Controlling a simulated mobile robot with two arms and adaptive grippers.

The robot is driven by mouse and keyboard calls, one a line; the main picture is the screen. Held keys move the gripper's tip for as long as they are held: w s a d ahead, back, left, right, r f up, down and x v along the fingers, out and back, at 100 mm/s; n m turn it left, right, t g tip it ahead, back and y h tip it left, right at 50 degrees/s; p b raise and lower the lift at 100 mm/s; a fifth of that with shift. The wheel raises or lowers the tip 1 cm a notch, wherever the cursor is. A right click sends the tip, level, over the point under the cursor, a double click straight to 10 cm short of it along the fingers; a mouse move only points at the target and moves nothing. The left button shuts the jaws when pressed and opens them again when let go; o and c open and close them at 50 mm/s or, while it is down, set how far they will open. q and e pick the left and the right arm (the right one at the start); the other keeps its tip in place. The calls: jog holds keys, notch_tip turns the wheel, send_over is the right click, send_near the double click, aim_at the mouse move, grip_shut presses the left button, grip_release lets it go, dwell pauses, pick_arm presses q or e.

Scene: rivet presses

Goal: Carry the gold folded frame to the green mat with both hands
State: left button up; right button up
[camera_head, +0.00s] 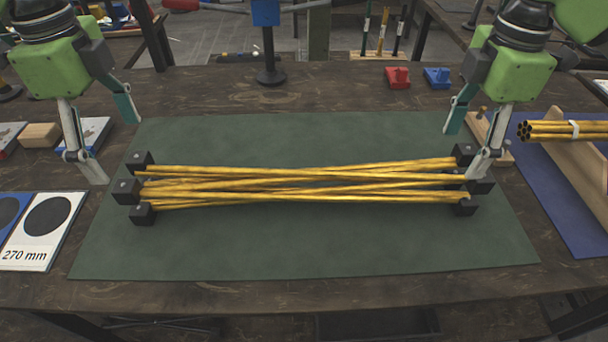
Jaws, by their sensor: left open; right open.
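The gold folded frame (300,187) is a long flat bundle of thin crossing gold rods with black end blocks. It lies lengthwise across the middle of the green mat (300,245). My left gripper (113,147) is open and empty beside the frame's left end, its fingers spread apart. My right gripper (463,150) is open at the right end, with one fingertip overlapping the black blocks there. I cannot tell whether that fingertip touches them.
A red block (398,78) and a blue block (437,78) stand behind the mat. At the right, a wooden stand (575,165) on a blue mat (565,215) holds short gold tubes (560,130). A card marked 270 mm (43,230) lies at the left. A dark post base (270,77) stands behind.

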jog(key=shift+r, duration=0.95)
